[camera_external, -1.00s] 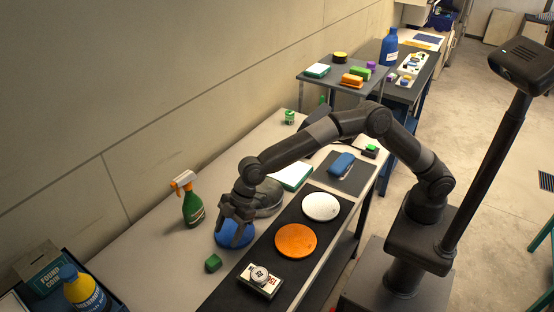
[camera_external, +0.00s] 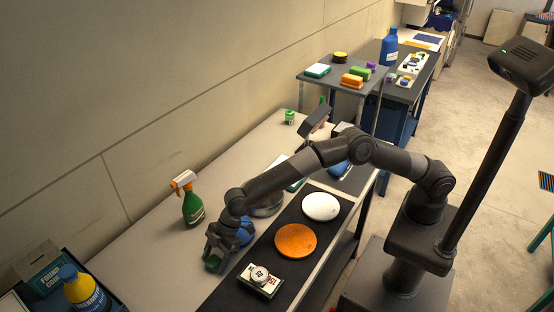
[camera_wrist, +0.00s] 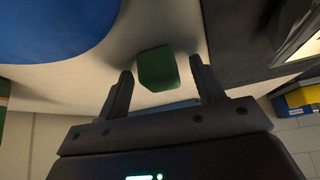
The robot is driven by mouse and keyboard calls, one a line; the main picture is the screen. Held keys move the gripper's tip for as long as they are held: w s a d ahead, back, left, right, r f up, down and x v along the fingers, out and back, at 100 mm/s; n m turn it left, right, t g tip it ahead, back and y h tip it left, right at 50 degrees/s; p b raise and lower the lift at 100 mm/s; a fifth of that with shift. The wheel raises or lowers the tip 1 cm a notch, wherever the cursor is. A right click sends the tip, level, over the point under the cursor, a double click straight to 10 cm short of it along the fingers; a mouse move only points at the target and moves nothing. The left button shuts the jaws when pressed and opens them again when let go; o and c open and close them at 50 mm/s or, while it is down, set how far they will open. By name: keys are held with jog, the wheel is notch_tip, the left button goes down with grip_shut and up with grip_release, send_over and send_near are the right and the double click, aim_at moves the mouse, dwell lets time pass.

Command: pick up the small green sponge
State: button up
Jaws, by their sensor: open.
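The small green sponge (camera_external: 213,262) is a dark green block on the light bench top, partly hidden by my fingers in the external view. In the wrist view the sponge (camera_wrist: 157,69) shows just beyond and between the tips of my gripper (camera_wrist: 160,76). My gripper (camera_external: 217,262) is open over the sponge, with one finger on either side of it. The fingers look apart from the sponge, with nothing held.
A blue round object (camera_external: 245,232) is close beside my gripper; it also fills the wrist view's upper left (camera_wrist: 50,25). A black mat (camera_external: 265,250) holds an orange disc (camera_external: 296,241), a white disc (camera_external: 321,206) and a box (camera_external: 259,279). A green spray bottle (camera_external: 192,205) stands behind.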

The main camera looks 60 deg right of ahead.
jog(key=shift+c, duration=0.5)
jog(key=c, duration=1)
jog(key=shift+r, duration=0.1)
